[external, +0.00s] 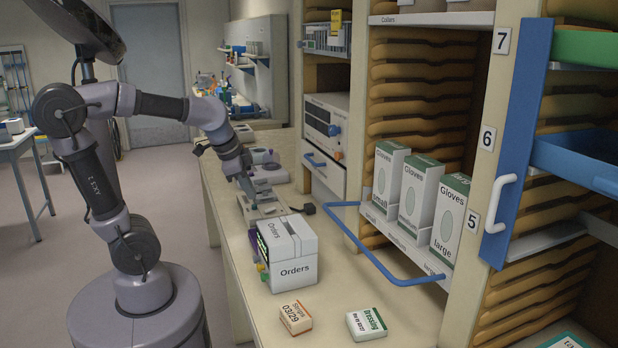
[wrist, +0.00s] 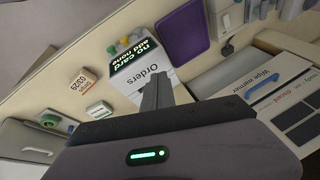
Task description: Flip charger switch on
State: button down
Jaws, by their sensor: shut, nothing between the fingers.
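My gripper (external: 250,197) is shut and empty. It points down over the counter, just above or beside a low grey-white device (external: 275,209) behind the Orders box; I cannot tell whether they touch. This device may be the charger, but I cannot make out a switch on it. In the wrist view my shut gripper (wrist: 157,84) stands in front of the Orders box (wrist: 140,72), covering part of its side. No charger switch can be clearly made out in either view.
The white Orders box (external: 290,270) stands on the counter in front of my gripper. Small Strips (external: 296,318) and Dressing (external: 367,324) boxes lie nearer. A blue rail (external: 385,262) runs along the right side. More pale devices (external: 268,174) sit farther back.

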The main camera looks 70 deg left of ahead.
jog(key=w+a+r+n+g+p, duration=0.2)
jog(key=w+a+p, duration=0.1)
jog(key=w+a, duration=0.65)
jog(key=n+h+p, duration=0.1)
jog(key=h+p, duration=0.1)
jog(key=p, duration=0.2)
send_over(274, 207)
jog(key=s, duration=0.4)
jog(key=s+x, duration=0.1)
jog(key=x, duration=0.6)
jog(key=shift+s+d+f, duration=0.1)
jog(key=shift+s+f, duration=0.1)
jog(key=shift+f, duration=0.2)
jog(key=b+x, duration=0.3)
jog(key=x, duration=1.1)
